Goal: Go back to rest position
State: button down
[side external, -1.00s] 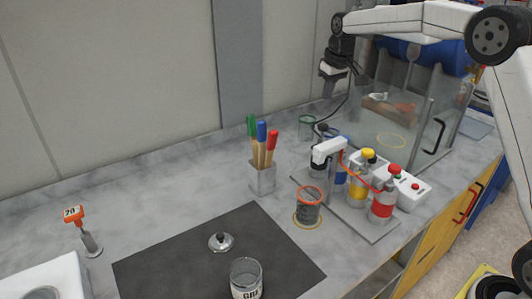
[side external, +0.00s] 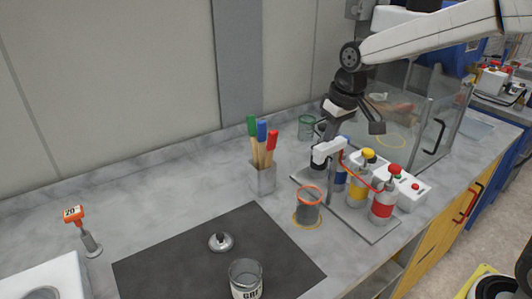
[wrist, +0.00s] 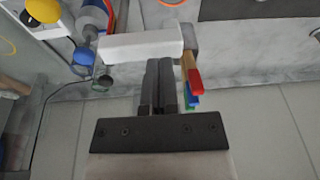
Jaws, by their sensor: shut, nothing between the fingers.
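My gripper (side external: 328,126) is above and behind the white dispenser head (side external: 330,147) in the side view, pointing down and tilted. In the wrist view its two dark fingers (wrist: 158,66) lie together with nothing between them. Their tips show right at the lower edge of the white head (wrist: 140,45); I cannot tell whether they touch it. The brush holder (side external: 263,178), with green, blue and red handles, stands to the left of the gripper. The handles also show close to the right of the fingers in the wrist view (wrist: 193,82).
Yellow (side external: 361,182) and red bottles (side external: 383,205) stand on a plate below the head. An orange-rimmed cup (side external: 309,206) stands in front. A clear-walled enclosure (side external: 415,105) is at the right.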

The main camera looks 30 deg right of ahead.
jog(key=s+d+f, duration=0.1)
jog(key=s+f, duration=1.2)
jog(key=s, duration=0.2)
jog(key=shift+m, duration=0.3)
